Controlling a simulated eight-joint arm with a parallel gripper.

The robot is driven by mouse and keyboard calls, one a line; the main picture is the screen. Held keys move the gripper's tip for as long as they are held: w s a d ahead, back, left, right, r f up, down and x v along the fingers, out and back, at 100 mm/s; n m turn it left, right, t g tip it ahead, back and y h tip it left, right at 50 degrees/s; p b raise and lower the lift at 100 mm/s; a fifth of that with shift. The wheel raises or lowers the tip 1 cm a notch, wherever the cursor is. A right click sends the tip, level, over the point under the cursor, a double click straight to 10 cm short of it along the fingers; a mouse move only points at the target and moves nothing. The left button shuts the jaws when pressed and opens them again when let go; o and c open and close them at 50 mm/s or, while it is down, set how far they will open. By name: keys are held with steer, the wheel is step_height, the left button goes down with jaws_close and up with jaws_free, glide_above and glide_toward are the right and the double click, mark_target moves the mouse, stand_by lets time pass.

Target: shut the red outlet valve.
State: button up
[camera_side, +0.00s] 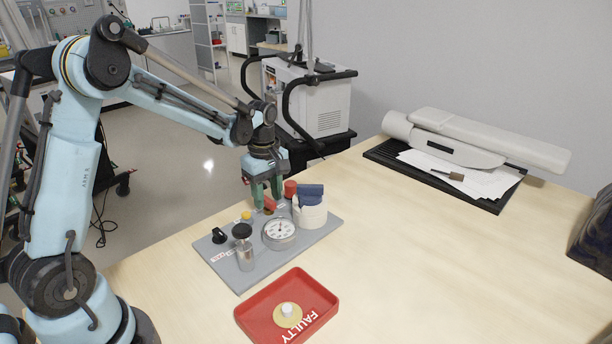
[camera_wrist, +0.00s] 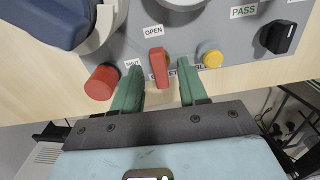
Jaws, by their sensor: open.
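The red outlet valve (camera_wrist: 158,66) is a lever on a grey panel (camera_wrist: 185,22). In the wrist view its long axis runs roughly up and down the picture, its upper end towards the OPEN label (camera_wrist: 153,31). The SHUT label (camera_wrist: 132,63) is to its left, partly covered by a finger. My gripper (camera_wrist: 159,68) is open, with one green finger on each side of the lever. I cannot tell whether either finger touches it. In the side view my gripper (camera_side: 266,197) points down over the panel, and the lever (camera_side: 269,204) shows between its fingers.
A red round knob (camera_wrist: 101,82) is close left of the fingers; a yellow button (camera_wrist: 210,55) is close right. The panel also carries a black knob (camera_side: 219,235), gauge (camera_side: 279,232), metal cylinder (camera_side: 246,257) and white blue-topped valve (camera_side: 310,214). A red FAULTY tray (camera_side: 262,312) lies in front.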

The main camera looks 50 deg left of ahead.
steer(key=shift+f, duration=0.2)
jaws_close()
